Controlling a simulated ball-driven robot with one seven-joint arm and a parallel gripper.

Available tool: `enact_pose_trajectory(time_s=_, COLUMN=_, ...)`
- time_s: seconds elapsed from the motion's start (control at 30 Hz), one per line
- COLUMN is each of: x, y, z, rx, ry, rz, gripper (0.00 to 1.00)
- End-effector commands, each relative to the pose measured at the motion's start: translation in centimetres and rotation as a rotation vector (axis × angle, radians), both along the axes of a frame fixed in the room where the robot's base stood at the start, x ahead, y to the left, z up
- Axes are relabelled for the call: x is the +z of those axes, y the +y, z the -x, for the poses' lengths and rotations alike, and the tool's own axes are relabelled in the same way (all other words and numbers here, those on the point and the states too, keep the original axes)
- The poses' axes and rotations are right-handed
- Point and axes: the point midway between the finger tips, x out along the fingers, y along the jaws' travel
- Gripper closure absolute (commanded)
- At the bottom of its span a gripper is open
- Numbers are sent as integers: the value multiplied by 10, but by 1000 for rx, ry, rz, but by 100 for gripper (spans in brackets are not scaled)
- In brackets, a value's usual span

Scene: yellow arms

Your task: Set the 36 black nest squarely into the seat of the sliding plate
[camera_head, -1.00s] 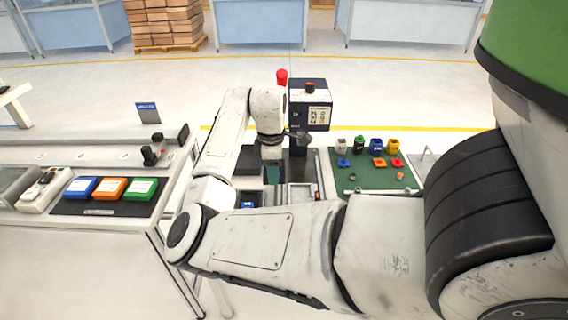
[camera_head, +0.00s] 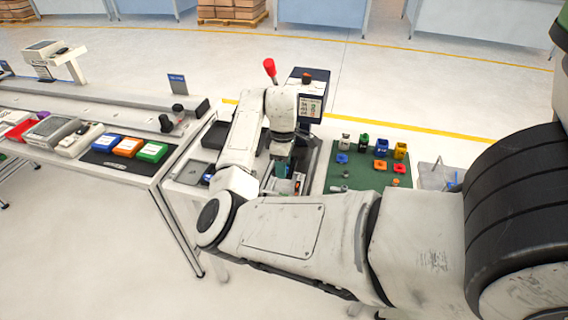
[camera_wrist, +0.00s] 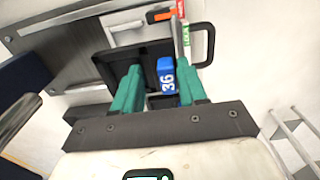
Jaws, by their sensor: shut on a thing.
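My gripper (camera_wrist: 160,72) has two teal fingers and is shut on the black nest (camera_wrist: 112,64), a dark square frame with a blue block (camera_wrist: 167,75) marked 36. In the head view my gripper (camera_head: 283,158) hangs over the work area in front of the dark machine, and my arm covers much of it. A grey metal plate (camera_wrist: 75,45) lies beyond the nest in the wrist view. The seat of the sliding plate is not clear in either view, and I cannot tell whether the nest touches it.
A dark machine (camera_head: 312,92) with a red-topped post (camera_head: 269,68) stands behind. A green mat (camera_head: 340,178) with several small coloured parts lies to the right. A bench (camera_head: 75,152) with blue, orange and green boxes is at left. A black loop handle (camera_wrist: 211,45) is right of the nest.

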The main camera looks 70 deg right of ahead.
Motion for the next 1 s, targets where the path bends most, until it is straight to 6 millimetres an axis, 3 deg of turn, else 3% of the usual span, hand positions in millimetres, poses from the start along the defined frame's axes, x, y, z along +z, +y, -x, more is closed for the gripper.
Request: enact_pose_trajectory(time_s=1.0, x=-58, y=0, z=1, rx=2, ry=2, rz=1, gripper=96)
